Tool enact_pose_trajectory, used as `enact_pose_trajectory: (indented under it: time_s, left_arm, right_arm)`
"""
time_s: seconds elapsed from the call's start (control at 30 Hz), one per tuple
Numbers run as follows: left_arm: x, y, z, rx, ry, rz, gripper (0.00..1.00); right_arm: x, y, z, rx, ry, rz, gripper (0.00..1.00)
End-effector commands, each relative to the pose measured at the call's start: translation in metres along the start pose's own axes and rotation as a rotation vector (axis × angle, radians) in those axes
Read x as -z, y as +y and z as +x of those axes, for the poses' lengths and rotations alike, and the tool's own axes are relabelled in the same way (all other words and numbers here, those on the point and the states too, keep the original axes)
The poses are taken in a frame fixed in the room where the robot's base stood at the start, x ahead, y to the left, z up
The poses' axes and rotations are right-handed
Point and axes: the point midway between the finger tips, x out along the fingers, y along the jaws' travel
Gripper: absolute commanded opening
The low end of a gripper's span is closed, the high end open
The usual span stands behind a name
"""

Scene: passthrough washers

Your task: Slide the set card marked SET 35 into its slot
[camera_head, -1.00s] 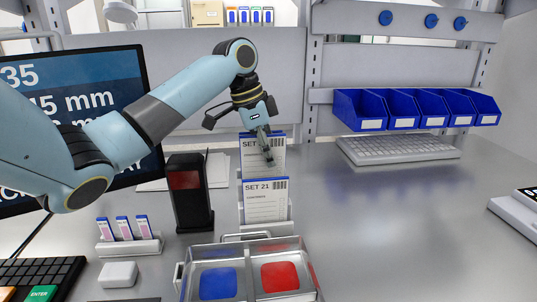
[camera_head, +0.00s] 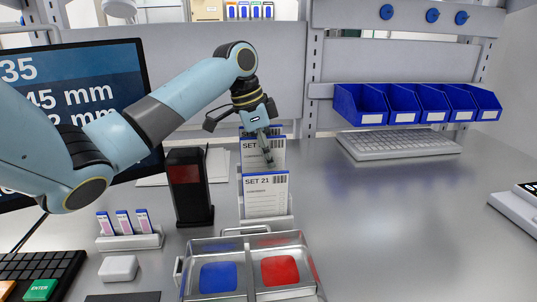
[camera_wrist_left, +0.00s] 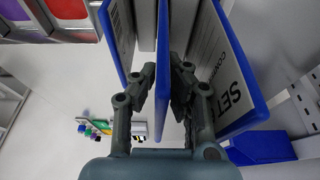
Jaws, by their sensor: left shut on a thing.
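Blue-edged white cards stand one behind another in a pale rack (camera_head: 285,222). The front card reads SET 21 (camera_head: 265,198). Behind it is a middle card (camera_head: 249,147) with only "SET" legible, and the blue top of a rear card (camera_head: 262,128) shows above it. My left gripper (camera_head: 268,162) points down at the middle card. In the left wrist view its fingers (camera_wrist_left: 163,95) are shut on that card's edge (camera_wrist_left: 163,60), between a card on the left and one on the right (camera_wrist_left: 228,80). The held card's number and lower edge are hidden. My right gripper is out of view.
A dark tower (camera_head: 190,190) stands close left of the rack. A clear-lidded tray (camera_head: 250,285) with blue and red pads lies in front. A monitor (camera_head: 90,95) showing "35" is at left. Blue bins (camera_head: 415,103) hang at the right back.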

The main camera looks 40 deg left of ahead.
Motion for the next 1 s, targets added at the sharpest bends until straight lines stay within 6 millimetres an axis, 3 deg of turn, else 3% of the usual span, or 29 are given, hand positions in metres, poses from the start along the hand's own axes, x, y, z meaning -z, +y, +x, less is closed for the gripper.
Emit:
enact_pose_trajectory:
  time_s: [1.0]
  left_arm:
    - [-0.006, 0.0, 0.02, -0.001, 0.0, -0.001, 0.0]
  right_arm:
    - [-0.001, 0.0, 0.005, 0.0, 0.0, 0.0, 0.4]
